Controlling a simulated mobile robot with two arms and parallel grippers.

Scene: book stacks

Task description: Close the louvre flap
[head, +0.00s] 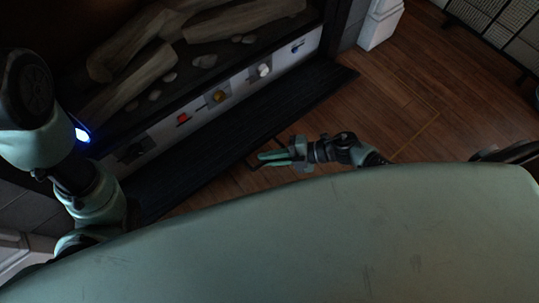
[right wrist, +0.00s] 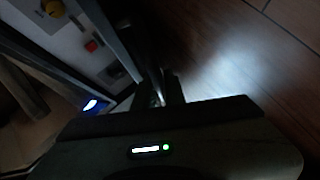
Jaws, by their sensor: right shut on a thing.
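The louvre flap (head: 215,150) is a long dark ribbed panel along the bottom front of the fireplace. It is folded down and open, lying out from the white control strip over the wooden floor. A thin dark handle (head: 252,163) shows at its outer edge. My right gripper (head: 268,157) is at that edge, with its fingers shut on the handle. In the right wrist view my gripper (right wrist: 160,98) meets a dark bar, and the grip itself is too dark to make out. My left arm comes in at the left; its gripper fingers do not show.
The white control strip (head: 228,88) has a red switch (head: 183,118), a yellow knob (head: 218,96) and a white knob (head: 264,70). Logs (head: 130,75) and pale stones lie above it. A white post (head: 380,22) stands at the top right. Wooden floor (head: 400,100) is clear at right.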

